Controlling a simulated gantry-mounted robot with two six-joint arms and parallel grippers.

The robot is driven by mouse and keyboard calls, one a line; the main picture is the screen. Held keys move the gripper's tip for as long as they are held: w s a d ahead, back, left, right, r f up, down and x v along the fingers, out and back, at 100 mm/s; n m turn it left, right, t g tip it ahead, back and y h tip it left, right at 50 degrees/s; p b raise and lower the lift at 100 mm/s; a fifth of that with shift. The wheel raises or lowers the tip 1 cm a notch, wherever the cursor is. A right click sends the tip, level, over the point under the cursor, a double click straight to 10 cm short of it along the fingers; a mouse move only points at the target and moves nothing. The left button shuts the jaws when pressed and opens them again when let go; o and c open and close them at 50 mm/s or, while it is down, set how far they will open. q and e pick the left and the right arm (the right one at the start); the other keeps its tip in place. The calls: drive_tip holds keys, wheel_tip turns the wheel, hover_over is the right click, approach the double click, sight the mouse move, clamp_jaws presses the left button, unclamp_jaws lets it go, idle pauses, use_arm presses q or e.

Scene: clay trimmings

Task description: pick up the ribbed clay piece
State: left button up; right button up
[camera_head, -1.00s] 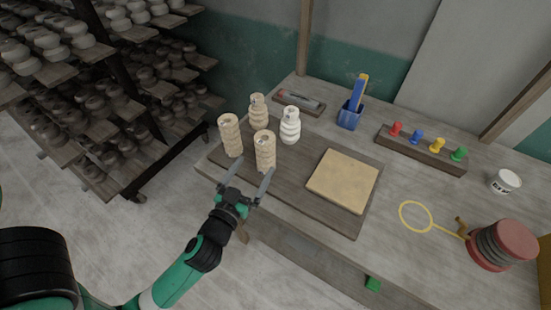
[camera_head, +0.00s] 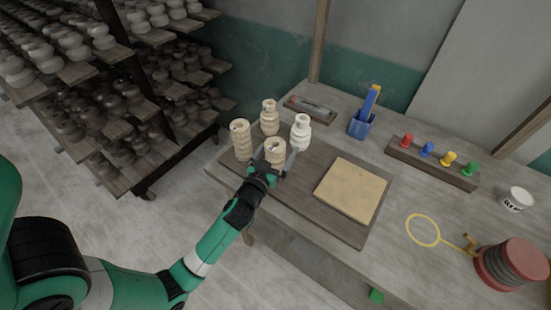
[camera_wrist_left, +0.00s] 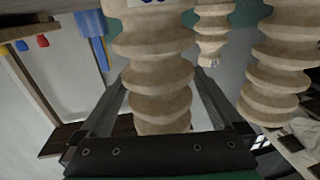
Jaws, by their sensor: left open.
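Several ribbed clay pieces stand upright on a dark board (camera_head: 300,196). The front beige piece (camera_head: 275,146) is between the fingers of my left gripper (camera_head: 276,160), which is open. The left wrist view shows this ribbed piece (camera_wrist_left: 152,70) large in the middle, with one finger on each side; I cannot tell whether they touch it. Another beige piece (camera_head: 241,141) stands to its left, a beige one (camera_head: 269,120) behind, and a whiter one (camera_head: 301,134) behind and to the right. My right gripper is not in view.
A square tan slab (camera_head: 350,190) lies on the board's right part. A blue holder (camera_head: 361,124), a rack of coloured knobs (camera_head: 431,163), a yellow ring (camera_head: 423,230) and a red-ended stack (camera_head: 512,264) are farther right. Neighbouring clay pieces stand close to the gripper.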

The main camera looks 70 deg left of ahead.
use_arm(q)
drive_tip(key=shift+w+a, duration=0.25)
clamp_jaws()
idle(0.3)
